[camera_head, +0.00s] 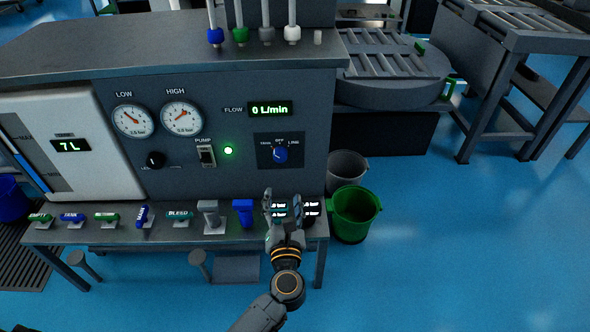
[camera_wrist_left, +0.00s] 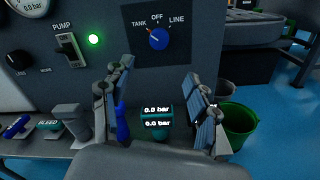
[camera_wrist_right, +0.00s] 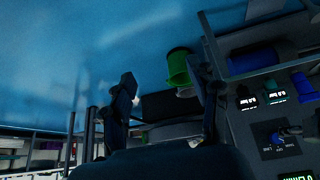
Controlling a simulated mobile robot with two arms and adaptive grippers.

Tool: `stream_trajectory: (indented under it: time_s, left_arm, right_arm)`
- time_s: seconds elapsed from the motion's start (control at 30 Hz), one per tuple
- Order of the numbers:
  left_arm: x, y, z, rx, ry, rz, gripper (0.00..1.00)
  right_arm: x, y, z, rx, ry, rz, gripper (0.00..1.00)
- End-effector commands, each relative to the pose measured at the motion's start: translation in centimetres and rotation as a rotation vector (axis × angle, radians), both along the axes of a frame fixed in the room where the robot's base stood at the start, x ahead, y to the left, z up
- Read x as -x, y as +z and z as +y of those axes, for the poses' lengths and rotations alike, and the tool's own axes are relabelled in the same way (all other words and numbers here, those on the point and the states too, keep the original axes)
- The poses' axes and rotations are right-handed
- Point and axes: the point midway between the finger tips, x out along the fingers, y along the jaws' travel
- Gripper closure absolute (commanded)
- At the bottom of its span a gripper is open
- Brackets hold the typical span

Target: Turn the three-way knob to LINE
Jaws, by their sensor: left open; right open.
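The three-way knob (camera_head: 280,155) is blue, on a dark plate marked TANK, OFF and LINE on the panel's right side. In the left wrist view the knob (camera_wrist_left: 159,39) has a small reddish mark at its upper left, toward TANK. My left gripper (camera_head: 283,203) is open and empty, below the knob and in front of the small bar readouts, touching nothing that I can see. Its spread fingers show in the left wrist view (camera_wrist_left: 160,88), with the knob beyond and above them. My right gripper (camera_wrist_right: 168,95) is open and empty; the knob (camera_wrist_right: 278,138) shows upside down at that view's right.
A pump switch (camera_head: 206,156) and green light (camera_head: 228,150) are left of the knob. A shelf with several valve handles, including a blue one (camera_head: 243,212), runs below. A green bucket (camera_head: 352,213) and grey bucket (camera_head: 346,168) stand right.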

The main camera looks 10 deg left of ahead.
Motion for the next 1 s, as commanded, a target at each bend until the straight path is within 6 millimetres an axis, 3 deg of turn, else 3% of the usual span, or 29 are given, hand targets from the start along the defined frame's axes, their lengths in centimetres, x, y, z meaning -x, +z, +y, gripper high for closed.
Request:
stream_trajectory:
  time_s: [0.1, 0.27, 0.53, 0.8, 1.0]
  left_arm:
    - [0.0, 0.2, 0.1, 0.115, 0.021, -0.025, 0.40]
    - [-0.9, 0.5, 0.4, 0.143, 0.028, -0.032, 0.40]
    - [-5.8, 0.5, 2.1, 0.138, 0.027, -0.033, 0.40]
    - [-10.9, 0.4, 3.9, 0.136, 0.027, -0.031, 0.40]
    - [-12.6, 0.4, 4.4, 0.138, 0.025, -0.030, 0.40]
  right_arm:
    - [0.3, 1.0, -0.1, -0.002, 0.000, -0.018, 0.40]
    - [0.0, 1.7, 0.1, -0.008, 0.001, -0.042, 0.40]
    - [-2.9, 2.8, 1.0, -0.039, 0.012, -0.188, 0.40]
    - [-6.8, 5.7, 2.5, -0.092, 0.029, -0.426, 0.40]
    - [-8.2, 7.4, 3.1, -0.117, 0.036, -0.536, 0.40]
